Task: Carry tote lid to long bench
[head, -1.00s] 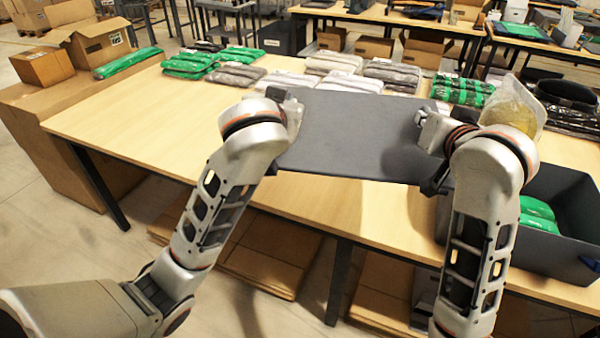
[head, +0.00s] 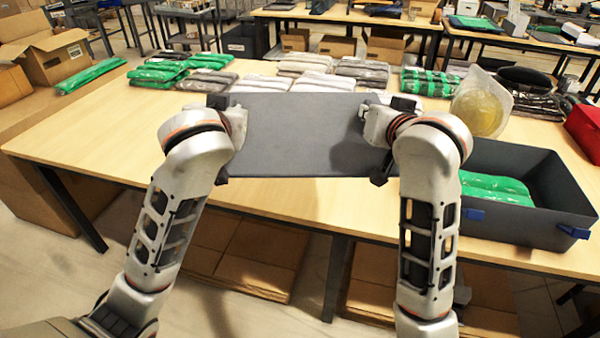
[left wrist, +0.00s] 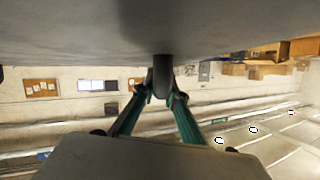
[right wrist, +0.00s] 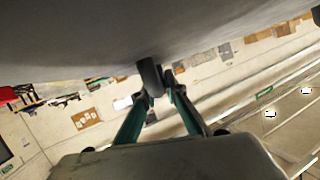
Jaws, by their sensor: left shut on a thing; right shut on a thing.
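The tote lid (head: 300,135) is a flat dark grey panel held between my two arms above the front of the long wooden bench (head: 110,130). My left gripper (head: 228,125) is at its left edge and my right gripper (head: 378,130) at its right edge. In the left wrist view the fingers (left wrist: 161,92) close on a part of the lid (left wrist: 80,35). In the right wrist view the fingers (right wrist: 155,88) close on the lid (right wrist: 100,35) likewise. The fingertips are largely hidden in the head view.
An open dark tote (head: 560,190) with green packs (head: 490,188) stands right of the lid. Bagged garments (head: 262,84) line the bench's back, with a clear bag holding something yellow (head: 480,105) at right. A red bin (head: 585,130) is at the far right. The bench's left front is bare.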

